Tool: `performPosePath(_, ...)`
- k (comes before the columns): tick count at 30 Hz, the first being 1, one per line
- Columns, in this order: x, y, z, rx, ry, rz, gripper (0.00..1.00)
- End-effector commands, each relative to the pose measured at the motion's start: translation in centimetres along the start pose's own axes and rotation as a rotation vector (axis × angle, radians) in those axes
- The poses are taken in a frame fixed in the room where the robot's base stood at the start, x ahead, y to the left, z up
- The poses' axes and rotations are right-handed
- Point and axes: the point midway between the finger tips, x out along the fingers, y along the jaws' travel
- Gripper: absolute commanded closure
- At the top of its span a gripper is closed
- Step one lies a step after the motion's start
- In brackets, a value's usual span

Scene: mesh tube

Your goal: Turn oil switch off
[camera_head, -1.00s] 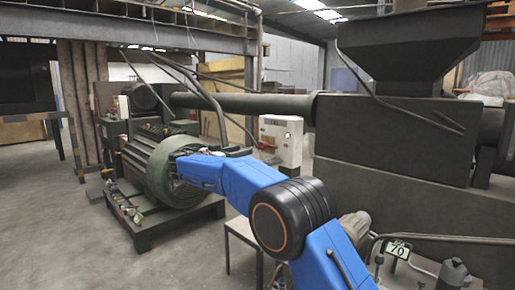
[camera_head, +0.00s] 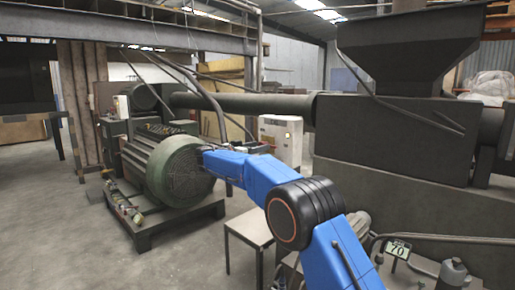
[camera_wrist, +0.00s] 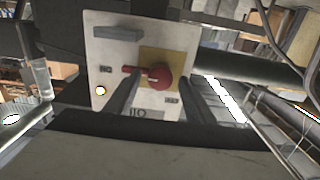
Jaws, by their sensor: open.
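The oil switch is a red knob (camera_wrist: 160,77) with a red handle reaching left, on a yellow plate (camera_wrist: 150,55) of a pale panel (camera_wrist: 105,55) in the wrist view. Lettering that looks like an upside-down "OIL" shows at the panel's lower edge. My gripper (camera_wrist: 160,82) is open and empty, its two dark fingers pointing at the panel either side of the knob. I cannot tell whether they touch it. In the head view, my blue arm reaches toward a pale cabinet (camera_head: 283,135); the knob and fingers cannot be made out there.
A large green motor (camera_head: 180,170) on a dark base stands left of my arm. A small table (camera_head: 250,229) is below the arm. The dark machine with a hopper (camera_head: 405,50) fills the right. Open floor lies at the front left.

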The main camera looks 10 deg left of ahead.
Motion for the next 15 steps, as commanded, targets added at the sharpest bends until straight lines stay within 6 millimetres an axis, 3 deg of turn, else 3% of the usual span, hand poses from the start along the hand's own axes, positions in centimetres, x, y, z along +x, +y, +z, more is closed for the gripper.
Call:
performPosePath(2,-0.01,0.0,-0.01,0.0,0.0,0.0,0.56)
performPosePath(6,-0.02,0.0,0.0,0.0,0.0,0.0,0.89)
performPosePath(7,-0.03,0.0,-0.01,0.0,0.0,0.0,0.92)
performPosePath(15,-0.04,-0.01,-0.01,-0.019,0.0,0.0,0.92)
